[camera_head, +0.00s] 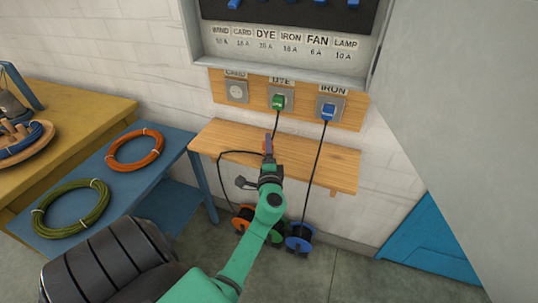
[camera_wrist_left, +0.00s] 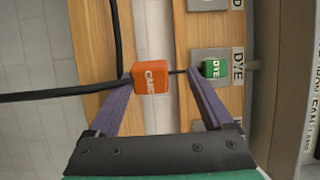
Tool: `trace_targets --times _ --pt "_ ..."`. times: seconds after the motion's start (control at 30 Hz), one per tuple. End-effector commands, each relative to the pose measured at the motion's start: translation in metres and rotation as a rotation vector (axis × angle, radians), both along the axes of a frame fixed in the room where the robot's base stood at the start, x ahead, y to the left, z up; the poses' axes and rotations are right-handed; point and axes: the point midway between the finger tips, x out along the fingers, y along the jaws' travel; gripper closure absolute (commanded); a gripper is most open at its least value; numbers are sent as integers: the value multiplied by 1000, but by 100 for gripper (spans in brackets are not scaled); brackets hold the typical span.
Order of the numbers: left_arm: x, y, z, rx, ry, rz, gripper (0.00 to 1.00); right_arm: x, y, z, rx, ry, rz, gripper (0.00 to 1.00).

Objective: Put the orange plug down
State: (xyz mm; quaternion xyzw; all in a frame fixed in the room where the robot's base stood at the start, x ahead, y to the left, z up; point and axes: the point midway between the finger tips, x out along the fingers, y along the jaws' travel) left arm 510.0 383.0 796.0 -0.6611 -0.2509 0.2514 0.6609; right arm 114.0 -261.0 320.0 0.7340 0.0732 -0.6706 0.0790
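The orange plug (camera_wrist_left: 151,77), marked CARD, shows in the left wrist view between the fingertips of my left gripper (camera_wrist_left: 161,74). It sits against the left-hand finger, with a gap to the right-hand finger, so the gripper looks open around it. A black cable (camera_wrist_left: 50,93) runs from the plug to the left. In the head view my left gripper (camera_head: 267,144) is over the wooden shelf (camera_head: 325,163) and hides the plug. I cannot tell whether the plug touches the shelf. My right gripper is not in view.
The CARD socket (camera_head: 236,91) is empty. The green plug (camera_head: 278,102) is in the DYE socket and the blue plug (camera_head: 327,111) in the IRON socket; their cables hang down across the shelf. An orange reel (camera_head: 242,220) and a blue reel (camera_head: 299,239) are below. The shelf's right part is clear.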

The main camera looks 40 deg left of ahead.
Motion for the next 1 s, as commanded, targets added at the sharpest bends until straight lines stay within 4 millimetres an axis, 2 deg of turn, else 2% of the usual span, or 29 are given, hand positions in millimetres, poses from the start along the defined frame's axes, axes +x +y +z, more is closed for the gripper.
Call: trace_targets --times 0.03,0.5,0.63,0.83,0.87,0.9,1.0 --pt "-4 -4 4 -2 1 -1 16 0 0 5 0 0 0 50" --pt "-83 -73 1 0 0 -1 16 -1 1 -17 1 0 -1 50" --pt "-90 -80 3 0 -1 0 16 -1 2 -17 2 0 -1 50" --pt "-90 -80 3 0 -1 0 16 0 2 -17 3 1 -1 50" --pt "-90 -80 3 0 -1 0 4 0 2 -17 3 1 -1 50" --pt "-90 -80 3 0 -1 0 0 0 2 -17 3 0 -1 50" --pt "-90 -80 3 0 -1 0 0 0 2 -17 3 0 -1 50"
